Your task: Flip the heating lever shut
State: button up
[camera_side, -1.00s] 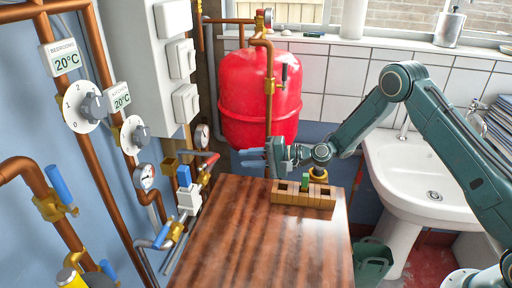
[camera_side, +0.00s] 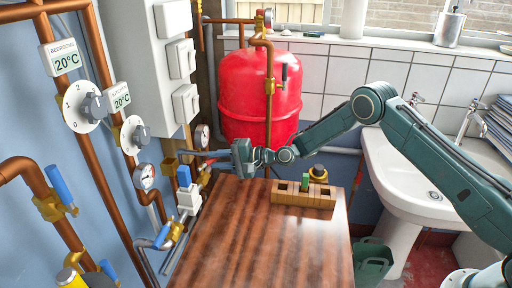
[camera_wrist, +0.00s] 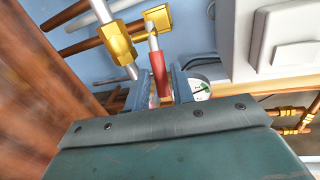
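The heating lever has a red handle (camera_wrist: 159,68) on a brass valve (camera_wrist: 157,18). In the wrist view the handle points down the picture into the gap between my fingers. In the side view a bit of its red (camera_side: 204,180) shows below my fingers, the rest hidden by them. My gripper (camera_side: 192,156) reaches left over the back of the wooden table, its fingers at the pipes. In the wrist view my gripper (camera_wrist: 161,84) is open, with a finger on each side of the handle. I cannot tell whether either finger touches it.
A pressure gauge (camera_wrist: 198,88) sits close beside the right finger, and another brass fitting (camera_wrist: 117,42) is to the left. A white-and-blue valve (camera_side: 188,195) stands just below. A wooden block rack (camera_side: 303,196) is on the table (camera_side: 250,245); the red tank (camera_side: 262,100) is behind.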

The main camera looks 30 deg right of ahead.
aim_at(215, 160)
jog(key=shift+x, duration=2.05)
grip_shut()
